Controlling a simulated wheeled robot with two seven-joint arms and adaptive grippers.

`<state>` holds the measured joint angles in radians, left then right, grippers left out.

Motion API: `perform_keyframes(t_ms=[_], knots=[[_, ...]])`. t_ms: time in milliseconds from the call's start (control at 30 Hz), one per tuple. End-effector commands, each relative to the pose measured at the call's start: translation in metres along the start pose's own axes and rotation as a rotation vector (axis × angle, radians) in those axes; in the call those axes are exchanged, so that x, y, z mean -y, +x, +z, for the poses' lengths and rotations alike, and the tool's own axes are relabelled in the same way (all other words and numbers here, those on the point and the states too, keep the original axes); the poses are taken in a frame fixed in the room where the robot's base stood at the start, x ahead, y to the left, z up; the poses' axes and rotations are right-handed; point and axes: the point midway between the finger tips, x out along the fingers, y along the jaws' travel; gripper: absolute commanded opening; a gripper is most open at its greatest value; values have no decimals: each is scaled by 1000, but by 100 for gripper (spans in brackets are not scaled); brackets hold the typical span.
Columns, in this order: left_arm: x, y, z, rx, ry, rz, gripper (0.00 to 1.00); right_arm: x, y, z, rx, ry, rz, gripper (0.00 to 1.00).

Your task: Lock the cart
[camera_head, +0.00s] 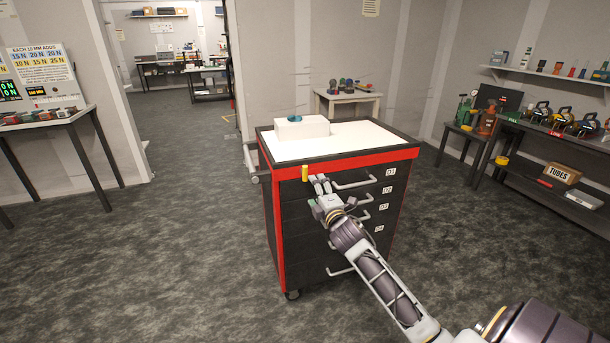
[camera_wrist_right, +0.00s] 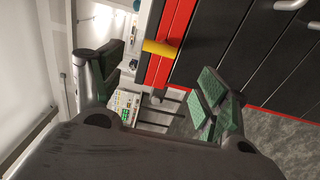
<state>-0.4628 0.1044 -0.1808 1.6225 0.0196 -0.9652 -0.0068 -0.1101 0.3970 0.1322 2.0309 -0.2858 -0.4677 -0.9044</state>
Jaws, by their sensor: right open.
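The cart (camera_head: 352,155) is black with red trim and a white top, and stands in the middle of the head view. Its drawer front carries handles and labels D1 to D4, and the drawers look closed. A small yellow piece (camera_head: 305,173) sticks out at the upper left of the front. In the right wrist view the yellow piece (camera_wrist_right: 160,48) lies on the red trim, ahead of the fingers. My right gripper (camera_head: 320,192) is open and empty, just in front of the drawers, right of and below the yellow piece. My left gripper is not in view.
A white box (camera_head: 302,127) with a small teal item sits on the cart top. A push handle (camera_head: 250,160) juts from the cart's left side. A loaded bench (camera_head: 570,152) stands at right, a table (camera_head: 50,123) at left. The floor around the cart is clear.

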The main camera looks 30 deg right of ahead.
Motion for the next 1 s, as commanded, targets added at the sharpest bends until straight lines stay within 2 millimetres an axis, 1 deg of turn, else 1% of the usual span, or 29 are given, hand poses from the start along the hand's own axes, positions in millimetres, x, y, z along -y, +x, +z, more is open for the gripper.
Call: perform_keyframes(t_ms=[400, 700, 1000], knots=[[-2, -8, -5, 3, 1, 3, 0, 0, 32, 0, 0, 0, 1, 75], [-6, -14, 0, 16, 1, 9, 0, 0, 54, 0, 1, 1, 0, 75], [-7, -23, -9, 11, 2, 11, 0, 0, 76, 0, 0, 0, -1, 75]])
